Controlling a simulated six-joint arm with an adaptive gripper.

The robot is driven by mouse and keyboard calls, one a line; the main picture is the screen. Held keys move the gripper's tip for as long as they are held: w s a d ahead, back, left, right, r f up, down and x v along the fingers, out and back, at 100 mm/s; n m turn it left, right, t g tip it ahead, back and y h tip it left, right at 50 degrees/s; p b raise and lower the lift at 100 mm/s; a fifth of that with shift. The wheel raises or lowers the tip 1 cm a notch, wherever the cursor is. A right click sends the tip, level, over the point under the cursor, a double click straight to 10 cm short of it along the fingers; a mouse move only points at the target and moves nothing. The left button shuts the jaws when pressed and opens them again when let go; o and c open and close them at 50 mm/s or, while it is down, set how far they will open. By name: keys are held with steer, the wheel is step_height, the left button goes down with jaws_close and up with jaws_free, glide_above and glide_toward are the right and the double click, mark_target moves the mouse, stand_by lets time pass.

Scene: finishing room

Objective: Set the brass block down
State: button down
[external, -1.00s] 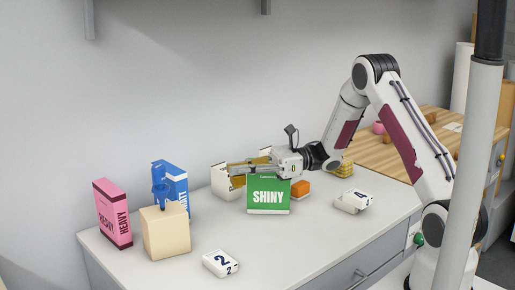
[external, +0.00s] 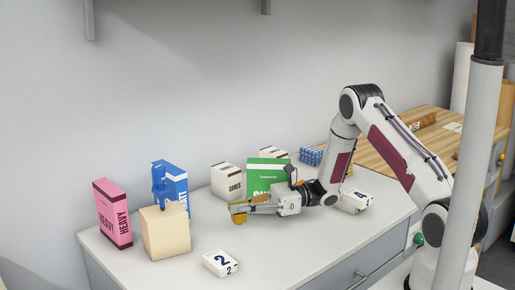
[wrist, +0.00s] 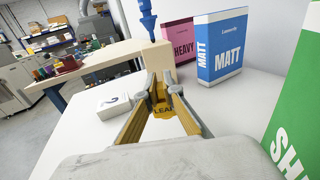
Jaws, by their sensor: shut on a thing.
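The brass block (external: 239,218) is at the end of my gripper (external: 238,208), in front of and to the left of the green box in the external view. My gripper (wrist: 162,92) is shut on the block and reaches level to the left, low over the white bench top (external: 290,240). I cannot tell whether the block's underside touches the bench.
The green SHINY box (external: 262,172) stands close behind my gripper. A white number 2 piece (external: 221,263) lies in front. Bench around the brass block is clear.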

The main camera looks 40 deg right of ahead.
mark_target(239, 219)
stand_by(0.3)
steer(key=shift+f, duration=1.95)
steer(key=shift+f, duration=0.15)
steer(key=c, duration=2.2)
jaws_free()
